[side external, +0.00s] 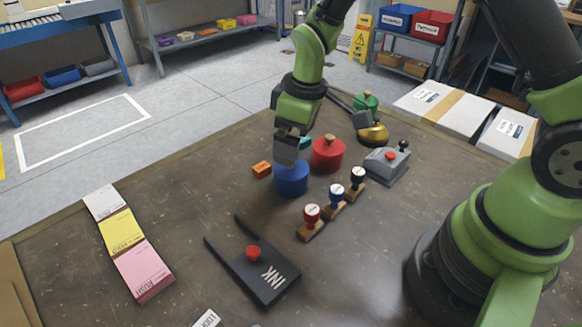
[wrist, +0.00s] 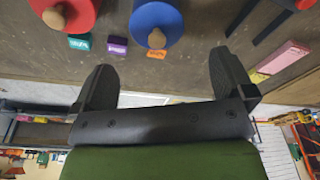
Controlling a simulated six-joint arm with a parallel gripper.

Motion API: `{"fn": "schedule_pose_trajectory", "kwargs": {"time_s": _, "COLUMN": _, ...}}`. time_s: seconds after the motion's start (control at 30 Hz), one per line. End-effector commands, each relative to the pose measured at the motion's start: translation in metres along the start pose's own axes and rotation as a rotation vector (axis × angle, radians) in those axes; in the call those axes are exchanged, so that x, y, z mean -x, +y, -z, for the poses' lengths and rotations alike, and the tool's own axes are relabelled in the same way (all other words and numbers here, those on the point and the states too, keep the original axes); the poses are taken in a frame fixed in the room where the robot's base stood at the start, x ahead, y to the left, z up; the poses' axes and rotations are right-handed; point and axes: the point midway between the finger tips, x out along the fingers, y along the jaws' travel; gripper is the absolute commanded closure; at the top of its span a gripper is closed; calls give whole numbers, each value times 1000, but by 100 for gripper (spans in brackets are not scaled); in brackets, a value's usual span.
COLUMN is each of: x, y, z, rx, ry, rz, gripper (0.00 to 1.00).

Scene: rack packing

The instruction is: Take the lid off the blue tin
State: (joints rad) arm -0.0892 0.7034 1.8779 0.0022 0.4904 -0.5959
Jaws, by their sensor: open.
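The blue tin (side external: 291,181) stands on the dark worktable, partly hidden by my gripper in the side view. In the wrist view the blue tin (wrist: 168,18) shows from above, its blue lid on with a round wooden knob (wrist: 157,38) in the middle. My gripper (side external: 287,158) points down at the tin in the side view, its fingers overlapping the tin's top there. In the wrist view my gripper (wrist: 160,72) has its fingers wide apart with nothing between them, and the knob lies beyond the gap. I cannot tell the exact height above the lid.
A red tin (side external: 328,155) with a wooden knob stands close behind right. An orange block (side external: 262,169) lies close left. Several stamps (side external: 336,195) stand to the right, with a grey device (side external: 386,165) beyond. Table left of the tin is fairly clear.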

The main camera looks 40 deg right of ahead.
Motion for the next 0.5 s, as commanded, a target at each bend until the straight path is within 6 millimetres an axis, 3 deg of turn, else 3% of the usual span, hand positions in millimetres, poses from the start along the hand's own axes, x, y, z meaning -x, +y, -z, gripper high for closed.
{"fn": "schedule_pose_trajectory", "kwargs": {"time_s": 0.5, "x": -59, "y": 4, "z": 0, "rx": -2, "ry": -2, "rz": 0, "gripper": 0}}
